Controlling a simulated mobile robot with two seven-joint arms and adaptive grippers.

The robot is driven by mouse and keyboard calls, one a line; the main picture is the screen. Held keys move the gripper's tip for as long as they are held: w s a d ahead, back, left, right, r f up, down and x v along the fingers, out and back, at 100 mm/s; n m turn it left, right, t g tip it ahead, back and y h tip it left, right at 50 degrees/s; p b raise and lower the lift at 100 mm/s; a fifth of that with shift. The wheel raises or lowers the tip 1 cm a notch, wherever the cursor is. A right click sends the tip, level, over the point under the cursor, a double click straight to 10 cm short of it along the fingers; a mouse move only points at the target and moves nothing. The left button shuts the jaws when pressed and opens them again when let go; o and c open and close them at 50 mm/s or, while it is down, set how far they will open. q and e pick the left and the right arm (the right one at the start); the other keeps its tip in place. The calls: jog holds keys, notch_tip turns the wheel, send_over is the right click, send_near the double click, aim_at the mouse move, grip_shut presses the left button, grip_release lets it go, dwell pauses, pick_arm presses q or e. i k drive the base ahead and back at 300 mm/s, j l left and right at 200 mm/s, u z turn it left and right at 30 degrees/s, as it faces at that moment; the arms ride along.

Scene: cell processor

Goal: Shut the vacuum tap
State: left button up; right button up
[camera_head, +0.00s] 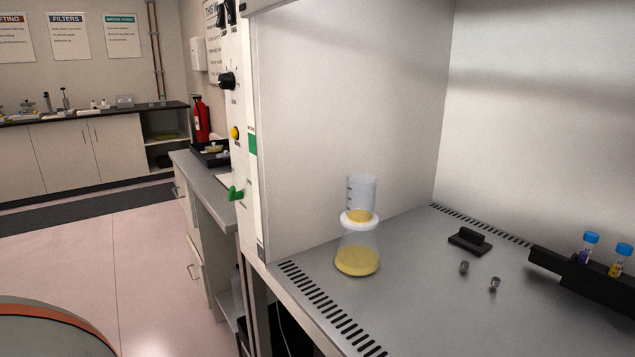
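A green lever handle (235,194) sticks out from the front post (248,180) of the cabinet, low on the post; it looks like the vacuum tap, but the small lettering near it is too small to read. The handle points to the left of the post and looks slightly tilted. A filter flask (358,262) with yellow liquid stands upright on the cabinet floor, with a white collar and a clear funnel (362,190) on top that also holds some yellow liquid. Neither of my grippers is in view.
A black knob (227,81) and a yellow knob (234,133) sit higher on the post. A black block (470,240), two small metal pieces and a black rack (575,278) with blue-capped vials are inside the cabinet.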

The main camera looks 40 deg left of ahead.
aim_at(232, 196)
jog(key=u, duration=1.65)
